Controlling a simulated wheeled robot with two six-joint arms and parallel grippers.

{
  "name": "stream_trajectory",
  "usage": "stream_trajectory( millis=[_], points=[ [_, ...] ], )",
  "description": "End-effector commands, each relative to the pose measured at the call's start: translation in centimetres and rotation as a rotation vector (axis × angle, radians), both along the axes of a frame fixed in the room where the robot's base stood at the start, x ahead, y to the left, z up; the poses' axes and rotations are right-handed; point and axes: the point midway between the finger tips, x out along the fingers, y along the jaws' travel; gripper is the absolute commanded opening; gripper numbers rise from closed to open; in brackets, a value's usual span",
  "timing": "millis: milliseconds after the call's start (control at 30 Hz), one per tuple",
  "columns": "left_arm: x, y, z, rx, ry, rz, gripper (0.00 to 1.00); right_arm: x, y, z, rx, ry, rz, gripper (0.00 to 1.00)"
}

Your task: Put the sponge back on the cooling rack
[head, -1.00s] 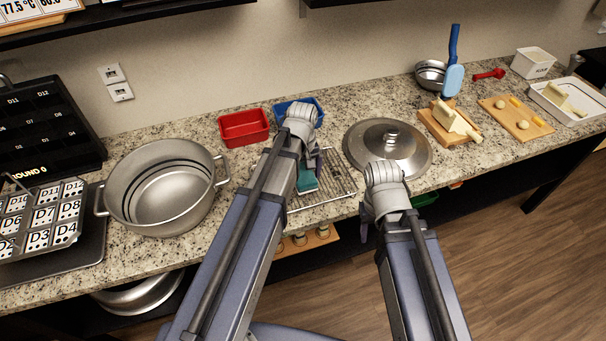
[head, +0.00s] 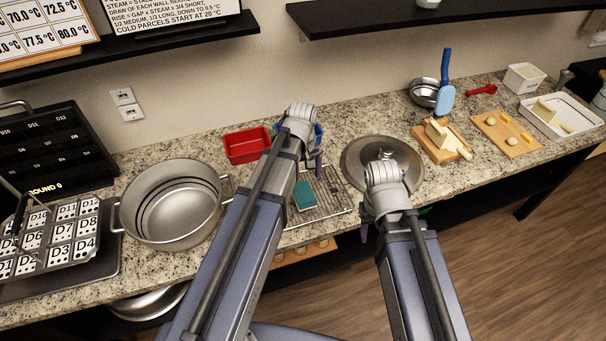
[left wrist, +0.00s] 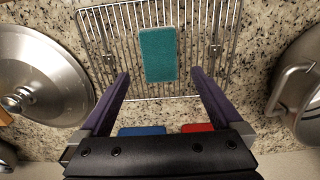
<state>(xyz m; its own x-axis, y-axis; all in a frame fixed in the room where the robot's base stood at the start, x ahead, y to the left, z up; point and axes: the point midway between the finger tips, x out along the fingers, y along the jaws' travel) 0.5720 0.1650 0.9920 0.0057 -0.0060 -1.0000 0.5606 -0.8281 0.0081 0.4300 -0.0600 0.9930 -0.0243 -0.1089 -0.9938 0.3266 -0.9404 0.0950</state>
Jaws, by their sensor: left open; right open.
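The sponge (head: 304,195), a teal block, lies flat on the wire cooling rack (head: 331,207). In the left wrist view the sponge (left wrist: 158,54) rests on the bars of the rack (left wrist: 112,40), near its middle. My left gripper (head: 312,160) is above the wall side of the rack, partly hidden by its own arm. In the left wrist view its fingers (left wrist: 159,76) are wide open, apart from the sponge, with nothing between them. My right gripper (head: 365,230) is mostly hidden behind its arm, near the counter's front edge by the lid; one finger shows.
A large pot (head: 172,205) stands left of the rack and a round lid (head: 383,165) lies to its right. A red tray (head: 247,145) and a mostly hidden blue tray (left wrist: 141,130) sit by the wall. Cutting boards (head: 507,134) are farther right.

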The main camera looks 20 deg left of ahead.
Motion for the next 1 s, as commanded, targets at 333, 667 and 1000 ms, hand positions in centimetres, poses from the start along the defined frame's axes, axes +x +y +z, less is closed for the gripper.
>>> stream_trajectory(
  millis=[333,667,1000],
  points=[
    [0.0,0.0,3.4,0.0,0.0,0.0,1.0,0.0,0.0,3.4,0.0,0.0,0.001,0.5],
    [-7.2,-6.1,3.3,0.045,0.029,-0.422,1.0,0.0,0.0,3.3,0.0,0.0,0.001,0.5],
    [-14.3,-10.4,3.5,0.098,0.075,-0.921,1.0,0.0,0.0,3.3,0.0,0.0,0.001,0.5]
  ],
)
